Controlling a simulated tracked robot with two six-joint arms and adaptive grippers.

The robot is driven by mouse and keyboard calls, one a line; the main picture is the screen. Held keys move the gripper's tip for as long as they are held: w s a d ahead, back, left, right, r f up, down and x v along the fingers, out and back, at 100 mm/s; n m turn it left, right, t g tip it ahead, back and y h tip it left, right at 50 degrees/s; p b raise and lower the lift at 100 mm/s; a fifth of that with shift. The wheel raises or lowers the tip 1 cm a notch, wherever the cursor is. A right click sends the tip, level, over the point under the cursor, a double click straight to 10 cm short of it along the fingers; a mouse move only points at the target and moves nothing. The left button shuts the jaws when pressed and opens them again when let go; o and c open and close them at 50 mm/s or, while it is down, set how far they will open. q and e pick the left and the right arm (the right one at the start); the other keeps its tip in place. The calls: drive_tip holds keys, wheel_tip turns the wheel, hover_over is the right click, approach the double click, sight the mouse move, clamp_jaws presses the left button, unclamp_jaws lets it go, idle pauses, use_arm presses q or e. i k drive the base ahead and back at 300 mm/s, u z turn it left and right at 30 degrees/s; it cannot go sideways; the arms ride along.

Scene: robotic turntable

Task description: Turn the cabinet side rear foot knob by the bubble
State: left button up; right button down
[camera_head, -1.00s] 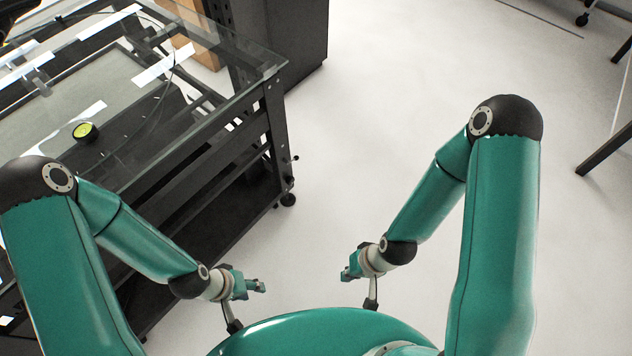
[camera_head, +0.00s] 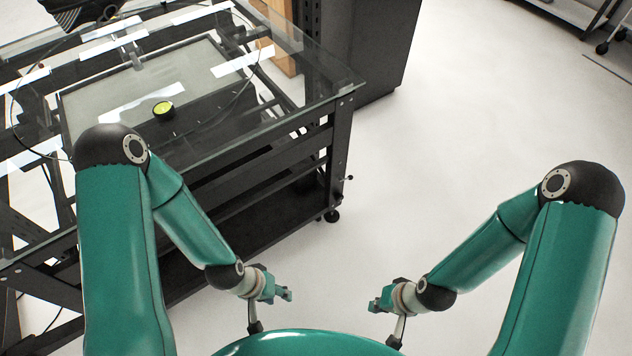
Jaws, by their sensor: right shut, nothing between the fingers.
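The bubble level (camera_head: 163,108), round and yellow-green in a dark ring, sits on the glass-topped table (camera_head: 215,160); I cannot read its bubble. At the table corner nearest the dark cabinet (camera_head: 385,45), a small dark foot knob (camera_head: 347,178) sticks out of the leg, above a caster wheel (camera_head: 331,215). My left gripper (camera_head: 289,295) is in front of the table, well short of that knob; its fingers are too small to tell open from shut. My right gripper (camera_head: 373,306) is shut and empty over the floor. Neither touches anything.
The pale floor (camera_head: 480,120) right of the table and cabinet is clear. The table's open black frame and lower shelf are close to my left arm. Another wheeled frame (camera_head: 575,12) stands at the far upper right. A dark object (camera_head: 85,10) is at the top left.

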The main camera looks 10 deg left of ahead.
sight(338, 196)
drive_tip(key=u, duration=0.05)
drive_tip(key=k, duration=0.55)
drive_tip(key=z, duration=0.5)
drive_tip(key=i, duration=1.1)
drive_tip(key=z, duration=0.45)
